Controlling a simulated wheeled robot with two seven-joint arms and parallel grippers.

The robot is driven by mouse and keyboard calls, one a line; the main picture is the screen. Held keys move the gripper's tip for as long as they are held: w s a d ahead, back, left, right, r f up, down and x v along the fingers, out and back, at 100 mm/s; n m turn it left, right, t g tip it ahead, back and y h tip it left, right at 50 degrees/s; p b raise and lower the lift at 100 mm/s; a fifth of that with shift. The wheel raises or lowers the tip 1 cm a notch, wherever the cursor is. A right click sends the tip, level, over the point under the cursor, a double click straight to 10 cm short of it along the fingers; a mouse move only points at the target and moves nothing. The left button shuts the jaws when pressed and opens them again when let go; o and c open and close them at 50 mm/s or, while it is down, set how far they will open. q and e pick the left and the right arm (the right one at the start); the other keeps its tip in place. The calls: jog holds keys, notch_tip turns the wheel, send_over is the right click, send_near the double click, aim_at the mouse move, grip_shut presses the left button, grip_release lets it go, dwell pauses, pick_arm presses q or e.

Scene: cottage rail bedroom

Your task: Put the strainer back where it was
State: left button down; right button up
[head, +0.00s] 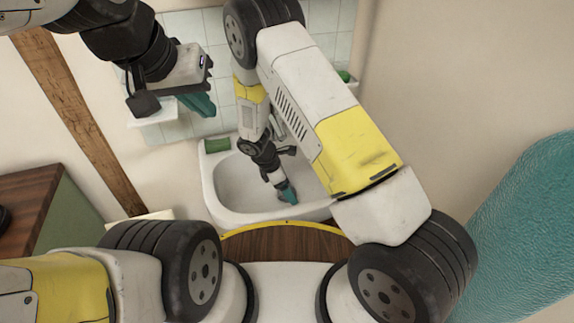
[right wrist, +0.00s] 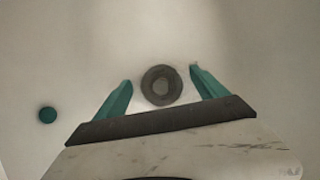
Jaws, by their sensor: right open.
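A round dark grey ring-shaped piece (right wrist: 162,86) with a lighter centre lies on the pale basin floor in the right wrist view. It looks like the strainer or the drain; I cannot tell which. My right gripper (right wrist: 161,88) is open, with one teal finger on each side of this piece and a gap to both. In the head view my right gripper (head: 288,193) points down inside the white sink (head: 226,190) and hides what is under it. My left gripper (head: 198,104) is up at the left, away from the sink; its finger gap is unclear.
A green block (head: 217,145) sits on the sink's back left rim. A white shelf (head: 155,118) is on the tiled wall. A wooden-topped cabinet (head: 40,195) stands left, a teal surface (head: 525,230) right.

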jog(key=v, duration=1.2)
jog(key=shift+r, duration=0.15)
dwell(0.9)
